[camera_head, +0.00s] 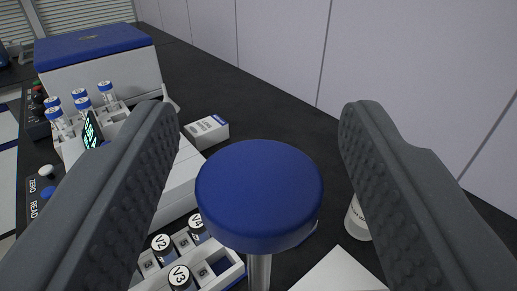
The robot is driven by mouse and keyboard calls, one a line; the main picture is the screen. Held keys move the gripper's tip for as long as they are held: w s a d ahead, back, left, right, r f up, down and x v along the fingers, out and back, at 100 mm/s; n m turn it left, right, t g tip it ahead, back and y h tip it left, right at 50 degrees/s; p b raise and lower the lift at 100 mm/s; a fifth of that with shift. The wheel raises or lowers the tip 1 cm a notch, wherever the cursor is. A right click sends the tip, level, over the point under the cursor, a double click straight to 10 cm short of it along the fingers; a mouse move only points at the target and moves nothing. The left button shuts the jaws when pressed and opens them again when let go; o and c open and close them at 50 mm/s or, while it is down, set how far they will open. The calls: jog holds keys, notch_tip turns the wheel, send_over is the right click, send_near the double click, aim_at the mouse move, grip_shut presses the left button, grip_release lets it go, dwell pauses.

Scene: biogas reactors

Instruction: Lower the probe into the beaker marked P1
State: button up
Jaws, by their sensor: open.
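My gripper (260,115) is open, with its two dark ribbed fingers to the left and right of a round blue knob. The knob tops a metal shaft, which looks like the probe (259,190). There is a gap between the knob and each finger. Most of the shaft is hidden under the knob, and its lower end is out of view. No beaker marked P1 can be made out. A white container (356,222) with small print is partly hidden behind the right finger.
A rack with vials capped V2, V3 and V4 (198,222) stands at lower left. A small white box (206,131), several blue-capped vials (82,104) and a blue-lidded case (95,62) are farther back. The dark bench (265,105) is clear behind the knob, up to a pale wall.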

jog(key=s, duration=1.3)
jog(key=shift+s+b, duration=0.35)
jog(key=shift+b, duration=0.1)
jog(key=shift+a, duration=0.1)
